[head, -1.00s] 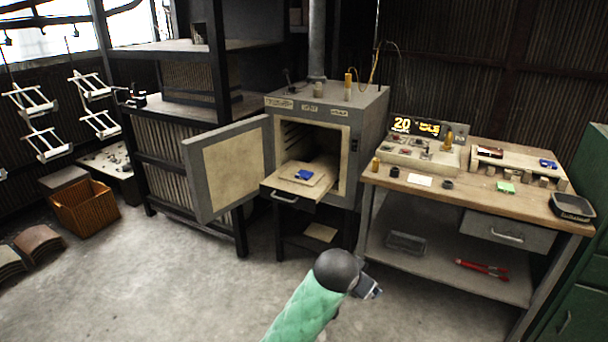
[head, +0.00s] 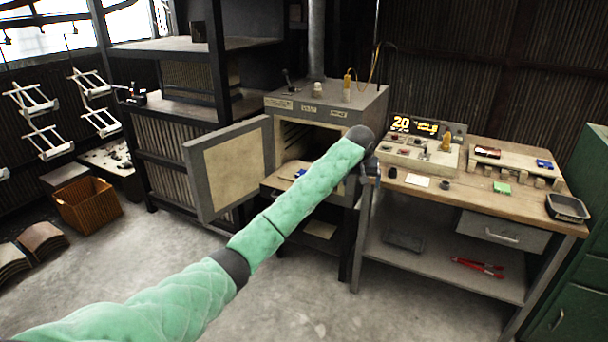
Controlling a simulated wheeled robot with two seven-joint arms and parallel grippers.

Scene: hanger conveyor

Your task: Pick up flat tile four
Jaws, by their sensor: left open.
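No number shows on any tile, so I cannot tell which is flat tile four. A green tile (head: 502,187) lies on the wooden bench. A blue tile (head: 544,163) and a dark red tile (head: 487,153) sit on the pale rack behind it. Another blue piece (head: 300,173) lies on the pulled-out kiln shelf, partly hidden by my left arm. My left gripper (head: 373,172) is open at the bench's left edge, left of and apart from the green tile. It is small and partly hidden by the wrist. My right gripper is not in view.
The kiln (head: 370,104) stands with its door (head: 228,170) swung open to the left. The bench (head: 465,190) also holds a control panel (head: 420,155), a white card (head: 417,181) and a black tray (head: 567,207). Hanger racks (head: 35,100) hang at left. The front floor is clear.

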